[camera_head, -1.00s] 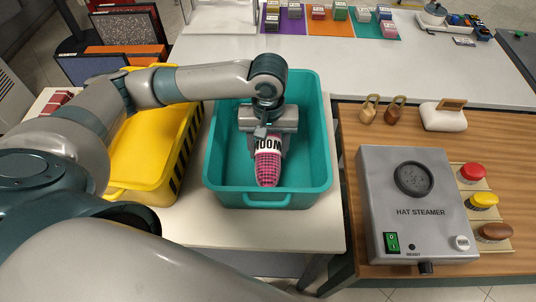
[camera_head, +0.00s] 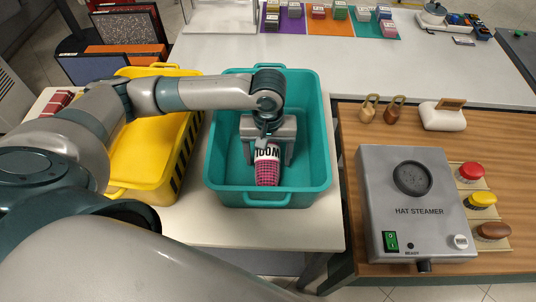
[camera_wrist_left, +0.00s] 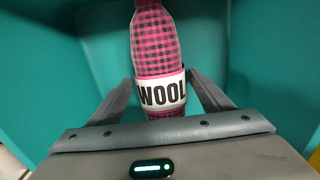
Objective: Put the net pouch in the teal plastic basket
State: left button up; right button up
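The net pouch (camera_head: 267,171) is a pink and black checked bundle with a white "WOOL" band. It is inside the teal plastic basket (camera_head: 318,178), near the basket's front side. My left gripper (camera_head: 267,156) points down into the basket, with its fingers spread on either side of the pouch. In the left wrist view the pouch (camera_wrist_left: 155,45) lies between the two fingertips (camera_wrist_left: 160,78); its near end is hidden by the gripper body. Whether the pouch touches the basket floor is hard to tell. My right gripper is out of view.
A yellow bin (camera_head: 150,150) with striped edges stands left of the basket. A grey hat steamer (camera_head: 405,185) is on the wooden counter to the right, with several coloured knobs beside it. The white table (camera_head: 400,65) behind the basket has free room.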

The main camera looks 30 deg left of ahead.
aim_at(268, 152)
pick_arm(q)
jog(key=shift+r, duration=0.55)
notch_tip(268, 152, up, 11)
jog(key=b, duration=0.2)
jog(key=shift+r, duration=0.15)
dwell(0.4)
